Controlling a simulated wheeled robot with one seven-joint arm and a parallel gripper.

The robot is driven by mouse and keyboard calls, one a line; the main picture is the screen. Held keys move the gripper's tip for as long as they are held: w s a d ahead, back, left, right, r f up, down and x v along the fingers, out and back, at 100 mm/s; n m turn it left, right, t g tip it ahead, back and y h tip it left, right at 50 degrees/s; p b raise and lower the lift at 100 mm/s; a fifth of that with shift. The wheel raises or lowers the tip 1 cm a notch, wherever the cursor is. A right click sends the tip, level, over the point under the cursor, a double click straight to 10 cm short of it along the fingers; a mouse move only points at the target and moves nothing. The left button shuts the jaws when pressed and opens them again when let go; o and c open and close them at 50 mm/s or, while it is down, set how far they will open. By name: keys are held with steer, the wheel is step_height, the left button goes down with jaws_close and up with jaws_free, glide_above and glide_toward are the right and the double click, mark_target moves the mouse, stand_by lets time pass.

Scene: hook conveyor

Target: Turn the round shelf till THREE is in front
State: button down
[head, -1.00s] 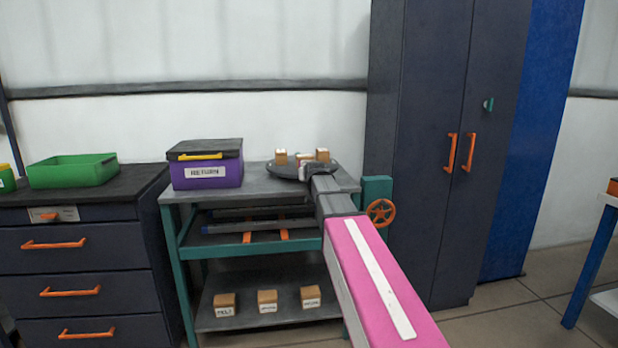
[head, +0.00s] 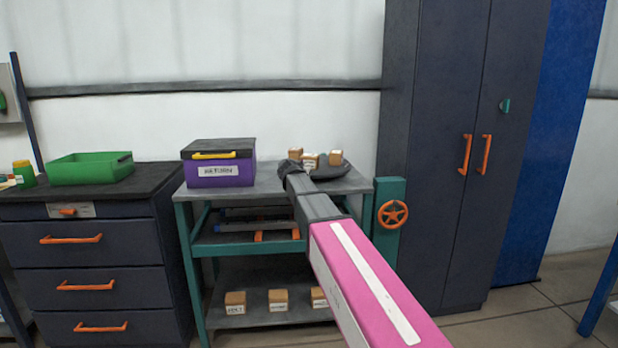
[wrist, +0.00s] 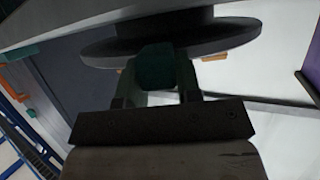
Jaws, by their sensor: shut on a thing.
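The round shelf (head: 332,171) is a dark disc on top of the teal-framed bench. Small tan blocks with pale labels stand on it: one at the left (head: 295,154), one at the front (head: 310,162) and one at the right (head: 336,157). Their labels are too small to read. My gripper (head: 288,169) is at the shelf's left front edge, largely hidden by my arm. In the wrist view, its fingers (wrist: 158,78) are shut on a dark teal grip piece (wrist: 157,65) by the disc (wrist: 215,38).
A purple box (head: 220,172) with a black lid stands left of the shelf. Tan labelled blocks (head: 278,297) sit on the bench's low shelf. A teal post with an orange handwheel (head: 393,214) and a tall dark cabinet (head: 445,150) stand to the right.

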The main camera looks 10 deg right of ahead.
steer(key=shift+w+a+m+g+h, duration=0.2)
steer(key=shift+w+a+m+h, duration=0.1)
steer(key=shift+a+m+h, duration=0.25)
steer(key=shift+w+a+m+g+h, duration=0.25)
steer(key=shift+w+a+h, duration=0.1)
steer(key=shift+a, duration=0.4)
steer(key=c, duration=0.8)
jaws_free()
steer(key=shift+s, duration=0.1)
steer(key=v, duration=1)
steer(key=shift+s+a, duration=0.2)
steer(key=shift+s, duration=0.05)
steer(key=shift+r, duration=0.15)
